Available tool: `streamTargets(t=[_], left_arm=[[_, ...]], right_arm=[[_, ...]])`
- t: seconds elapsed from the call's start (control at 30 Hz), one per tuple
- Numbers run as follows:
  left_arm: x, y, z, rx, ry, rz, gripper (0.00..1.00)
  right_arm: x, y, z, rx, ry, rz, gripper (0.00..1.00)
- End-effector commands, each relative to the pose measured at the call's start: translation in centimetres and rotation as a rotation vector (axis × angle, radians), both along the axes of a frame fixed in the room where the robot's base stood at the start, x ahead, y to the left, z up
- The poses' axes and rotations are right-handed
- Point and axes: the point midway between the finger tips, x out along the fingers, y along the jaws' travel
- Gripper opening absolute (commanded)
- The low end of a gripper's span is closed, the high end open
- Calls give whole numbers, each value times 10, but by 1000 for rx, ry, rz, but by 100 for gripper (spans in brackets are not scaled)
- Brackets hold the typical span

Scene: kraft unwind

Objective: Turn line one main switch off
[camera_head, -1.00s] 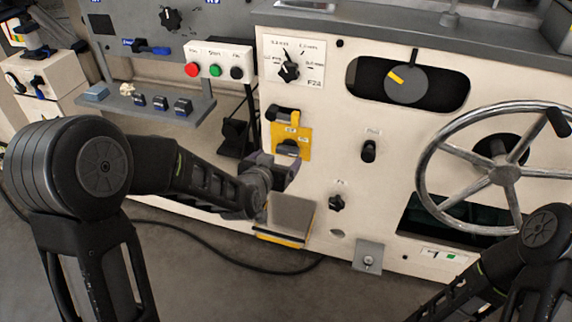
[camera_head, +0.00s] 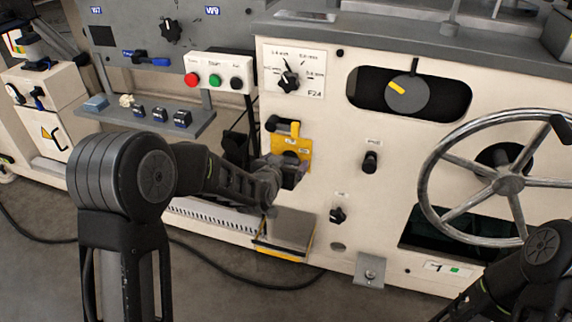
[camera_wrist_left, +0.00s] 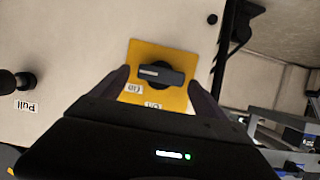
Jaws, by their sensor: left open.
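The yellow switch plate (camera_head: 305,146) is on the front of the cream machine cabinet. A dark rotary knob (camera_wrist_left: 160,74) on the same plate lies crosswise in the left wrist view, with a pale mark at one end. Two white labels on the plate are too blurred to read surely. My right gripper is out of view.
A black pull knob (camera_head: 370,162) is right of the plate, with a smaller knob (camera_head: 338,215) below. A grey pedal-like plate (camera_head: 290,228) juts out under my left gripper. A handwheel (camera_head: 507,180) is at right, and a button box (camera_head: 215,75) at upper left.

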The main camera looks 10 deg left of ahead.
Motion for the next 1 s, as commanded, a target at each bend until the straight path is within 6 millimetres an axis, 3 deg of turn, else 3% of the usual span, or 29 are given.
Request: streamTargets(t=[0.3, 1.0], left_arm=[[2, 0, -1, 0, 1, 0, 82], [2, 0, -1, -1, 1, 0, 25]], right_arm=[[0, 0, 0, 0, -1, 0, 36], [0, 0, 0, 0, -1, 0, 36]])
